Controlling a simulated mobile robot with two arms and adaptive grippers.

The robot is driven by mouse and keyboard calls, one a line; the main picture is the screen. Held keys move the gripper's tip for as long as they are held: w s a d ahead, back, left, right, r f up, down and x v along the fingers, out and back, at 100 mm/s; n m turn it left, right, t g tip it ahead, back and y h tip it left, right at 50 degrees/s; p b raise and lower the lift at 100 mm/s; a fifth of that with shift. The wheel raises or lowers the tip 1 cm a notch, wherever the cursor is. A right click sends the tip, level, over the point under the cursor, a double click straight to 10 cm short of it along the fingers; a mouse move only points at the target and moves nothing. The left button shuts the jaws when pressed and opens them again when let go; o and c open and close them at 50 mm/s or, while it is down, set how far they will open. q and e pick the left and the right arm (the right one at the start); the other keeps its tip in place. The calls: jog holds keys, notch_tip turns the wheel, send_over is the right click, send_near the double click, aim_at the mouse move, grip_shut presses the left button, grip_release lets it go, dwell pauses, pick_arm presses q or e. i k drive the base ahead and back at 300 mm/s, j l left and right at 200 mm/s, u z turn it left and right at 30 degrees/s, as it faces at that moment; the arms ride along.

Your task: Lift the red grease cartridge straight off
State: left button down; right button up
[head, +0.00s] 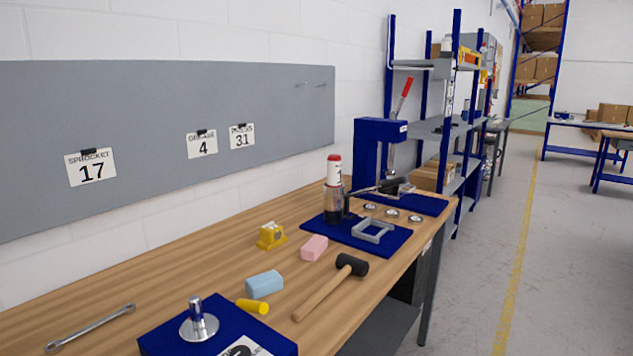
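The grease cartridge, a white cylinder with a red top (333,170), stands upright toward the far end of the wooden bench. It sits on top of a dark, partly clear cylinder (333,208) on a blue mat (345,235). I cannot tell how the two are joined. Neither of my grippers shows in the head view.
A blue press (376,140) with a red lever (403,98) stands behind, right of the cartridge. A grey square frame (357,229) lies on the mat. Pink (314,248) and light blue (264,284) blocks, a mallet (335,282) and a wrench (90,328) lie nearer.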

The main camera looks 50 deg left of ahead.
aim_at(334, 161)
jog(key=i+u, duration=0.1)
jog(key=u, duration=2.3)
jog(key=i+l+u, duration=0.15)
jog(key=l+u, duration=0.15)
jog(key=i+l+u, duration=0.1)
jog(key=l+u, duration=0.5)
jog(key=i+l, duration=0.05)
jog(key=l, duration=0.05)
